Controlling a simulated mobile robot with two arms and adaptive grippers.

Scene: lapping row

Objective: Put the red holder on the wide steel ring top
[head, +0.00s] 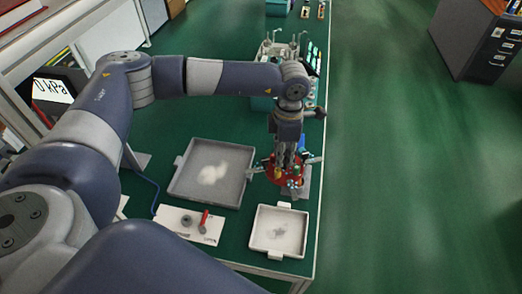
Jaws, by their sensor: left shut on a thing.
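My left gripper (291,178) reaches down near the right edge of the green bench and is shut on the red holder (272,172). The holder is a small red piece, partly hidden behind the fingers. Grey metal parts show close around and below it, but the gripper covers much of them. I cannot clearly make out the wide steel ring top there, nor whether the holder touches anything under it. My right gripper is not in view.
A grey tray (181,186) with pale powder lies left of the gripper. A smaller white tray (256,244) stands at the front edge. A white card (168,219) bears a grey round part and a red-handled tool. Bench equipment (283,52) stands behind. Green floor is free to the right.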

